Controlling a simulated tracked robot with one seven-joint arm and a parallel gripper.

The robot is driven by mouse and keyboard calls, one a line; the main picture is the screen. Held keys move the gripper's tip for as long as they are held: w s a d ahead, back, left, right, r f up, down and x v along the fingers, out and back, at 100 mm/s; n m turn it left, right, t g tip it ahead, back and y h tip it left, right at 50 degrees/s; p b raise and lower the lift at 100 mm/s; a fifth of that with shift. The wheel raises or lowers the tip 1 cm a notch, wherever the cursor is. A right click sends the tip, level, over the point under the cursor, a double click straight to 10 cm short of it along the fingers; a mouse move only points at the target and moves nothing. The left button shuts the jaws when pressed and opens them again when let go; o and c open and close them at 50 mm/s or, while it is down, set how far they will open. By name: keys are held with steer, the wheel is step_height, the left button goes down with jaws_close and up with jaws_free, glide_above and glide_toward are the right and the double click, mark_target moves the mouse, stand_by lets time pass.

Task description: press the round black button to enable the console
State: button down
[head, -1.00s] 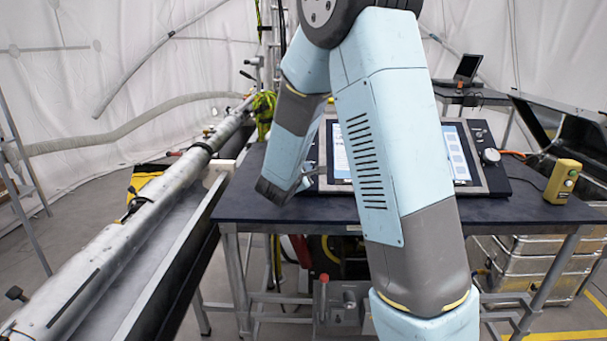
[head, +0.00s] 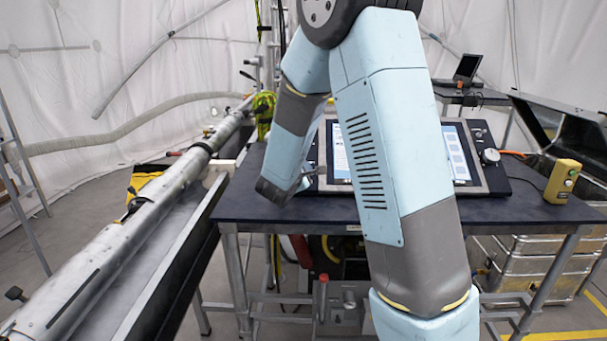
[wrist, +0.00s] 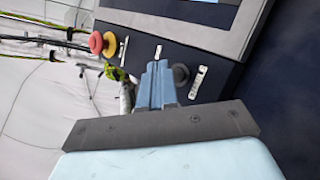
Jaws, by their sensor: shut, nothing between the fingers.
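The console (head: 500,182) stands on the dark table, with a lit screen in its middle. In the wrist view a round black button (wrist: 181,73) sits on its dark side panel (wrist: 215,62). My gripper (wrist: 157,68) has its blue fingers shut and empty. The fingertips are just left of the button in that view and partly overlap its edge; I cannot tell whether they touch it. In the head view my gripper (head: 308,181) is at the console's left end, and the black button cannot be made out there.
A red mushroom button on a yellow base (wrist: 103,43) stands out from the same panel, left of my fingers. The dark table (head: 240,208) has a yellow control box (head: 562,182) at its right. A long metal tube (head: 150,205) runs along the left.

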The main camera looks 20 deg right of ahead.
steer(key=shift+w+d+f, duration=0.15)
steer(key=shift+w+f, duration=0.1)
steer(key=shift+f, duration=0.35)
stand_by(0.8)
steer(key=shift+r, duration=0.1)
steer(key=shift+s+r, duration=0.4)
steer(key=shift+r, duration=0.15)
stand_by(0.4)
steer(key=shift+s+a+r, duration=0.2)
steer(key=shift+s+r, duration=0.25)
steer(key=shift+r, duration=0.25)
steer(key=shift+s+a+r, duration=0.2)
steer(key=shift+s+r, duration=0.3)
steer(key=shift+r, duration=0.15)
steer(key=shift+s+a+r, duration=0.2)
steer(key=shift+s+r, duration=0.25)
steer(key=shift+r, duration=0.25)
